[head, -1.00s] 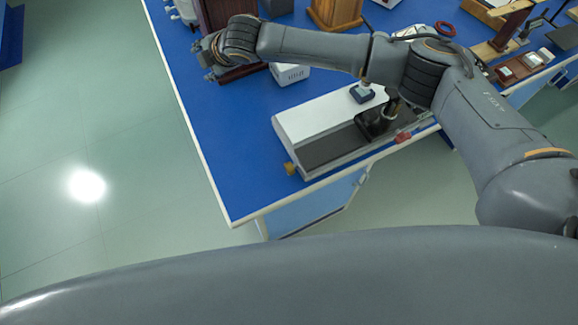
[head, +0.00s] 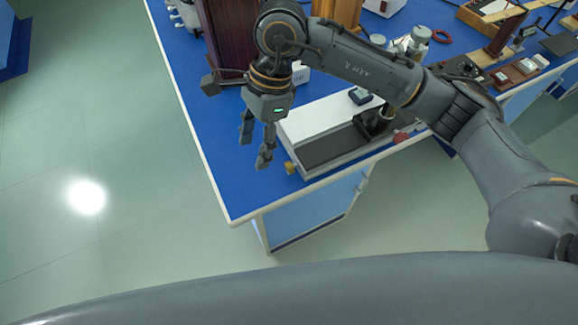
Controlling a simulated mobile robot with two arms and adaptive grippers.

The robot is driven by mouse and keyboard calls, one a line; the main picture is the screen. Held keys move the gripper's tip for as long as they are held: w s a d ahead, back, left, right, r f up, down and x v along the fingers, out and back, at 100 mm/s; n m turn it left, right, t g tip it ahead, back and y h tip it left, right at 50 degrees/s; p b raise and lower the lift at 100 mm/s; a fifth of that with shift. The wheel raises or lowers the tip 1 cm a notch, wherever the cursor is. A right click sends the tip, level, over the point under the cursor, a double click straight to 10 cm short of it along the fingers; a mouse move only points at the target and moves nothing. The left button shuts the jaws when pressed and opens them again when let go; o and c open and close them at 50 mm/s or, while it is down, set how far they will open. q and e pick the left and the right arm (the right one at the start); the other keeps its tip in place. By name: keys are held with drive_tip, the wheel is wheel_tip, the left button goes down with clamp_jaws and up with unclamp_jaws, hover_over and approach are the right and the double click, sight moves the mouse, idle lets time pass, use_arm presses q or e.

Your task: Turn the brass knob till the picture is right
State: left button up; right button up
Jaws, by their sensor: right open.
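The brass knob (head: 290,168) sticks out of the left end of a long white and dark grey instrument (head: 330,147) near the front edge of the blue bench. My right gripper (head: 254,155) hangs pointing down, open and empty, a little to the left of the knob. Its two fingers are apart, and the nearer fingertip shows close to the knob. I cannot tell whether they touch. My right arm passes over the instrument's far right part and hides some of it. No picture or display that the knob changes can be made out. My left gripper is not in view.
The blue bench top (head: 212,135) is bare to the left of the gripper. A dark red wooden box (head: 228,40) stands behind. Wooden apparatus and a red ring (head: 441,37) lie at the back right.

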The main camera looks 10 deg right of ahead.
sight(289, 164)
drive_tip(key=w+d+t+h, duration=0.2)
drive_tip(key=w+d+h, duration=0.1)
drive_tip(key=d, duration=0.4)
drive_tip(key=shift+m, duration=0.4)
wheel_tip(289, 164, down, 14)
drive_tip(key=shift+a+f+p, duration=0.15)
drive_tip(key=shift+p, duration=1.1)
clamp_jaws()
